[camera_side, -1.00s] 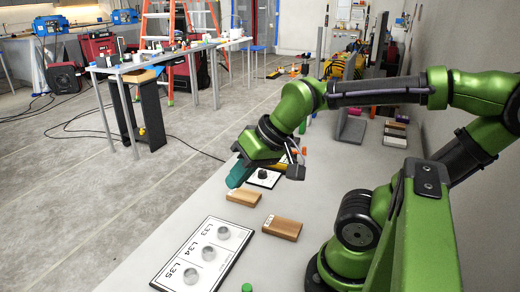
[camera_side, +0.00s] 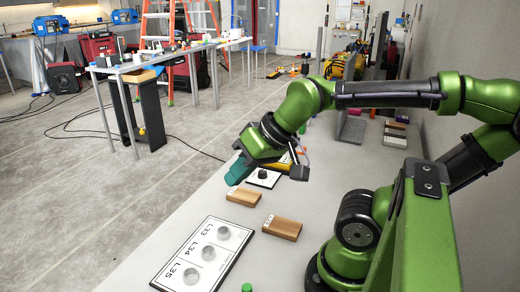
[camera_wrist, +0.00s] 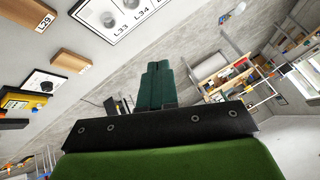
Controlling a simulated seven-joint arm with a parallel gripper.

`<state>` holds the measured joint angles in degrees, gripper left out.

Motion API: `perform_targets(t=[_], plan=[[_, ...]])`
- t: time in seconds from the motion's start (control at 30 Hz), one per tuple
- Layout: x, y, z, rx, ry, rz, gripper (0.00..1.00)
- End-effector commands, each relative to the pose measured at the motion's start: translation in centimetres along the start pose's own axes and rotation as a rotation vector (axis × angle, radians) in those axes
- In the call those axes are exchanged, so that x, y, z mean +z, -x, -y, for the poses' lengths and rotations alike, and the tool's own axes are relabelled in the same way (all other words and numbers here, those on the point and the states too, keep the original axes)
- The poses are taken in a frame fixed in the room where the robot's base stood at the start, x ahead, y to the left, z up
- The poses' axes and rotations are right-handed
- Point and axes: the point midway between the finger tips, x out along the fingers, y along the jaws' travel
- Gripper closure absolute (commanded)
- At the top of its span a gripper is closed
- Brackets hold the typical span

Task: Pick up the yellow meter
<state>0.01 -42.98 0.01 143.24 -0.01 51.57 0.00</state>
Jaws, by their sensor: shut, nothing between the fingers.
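The yellow meter (camera_side: 284,163) shows only in part in the side view, behind and just right of my gripper. My gripper (camera_side: 236,173) has teal fingers, and in the wrist view the fingers (camera_wrist: 157,72) are together and empty. The gripper is above the table, tilted, and off to one side of the meter. It does not hold the meter.
A white panel (camera_side: 208,250) with round pieces labelled L33 to L35 lies in front. Two wooden blocks (camera_side: 243,197) (camera_side: 282,227) lie between it and the meter. A small white panel with a black knob (camera_side: 263,177) lies below the gripper. A grey stand (camera_side: 351,128) is farther back.

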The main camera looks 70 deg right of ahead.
Motion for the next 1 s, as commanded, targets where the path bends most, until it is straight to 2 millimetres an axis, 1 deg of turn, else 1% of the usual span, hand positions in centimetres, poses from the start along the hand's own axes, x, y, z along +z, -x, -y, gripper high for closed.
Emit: perform_targets(t=[0.07, 0.6, 0.67, 0.93, 1.0], plan=[[0.00, 0.00, 0.00, 0.000, 0.000, 0.000, 1.00], [0.00, 0.00, 0.00, 0.000, 0.000, 0.000, 0.17], [0.00, 0.00, 0.00, 0.000, 0.000, 0.000, 0.08], [-0.05, 0.01, -0.08, 0.002, -0.003, -0.001, 0.08], [-0.16, -0.42, -0.73, 0.021, -0.026, 0.010, 0.08]])
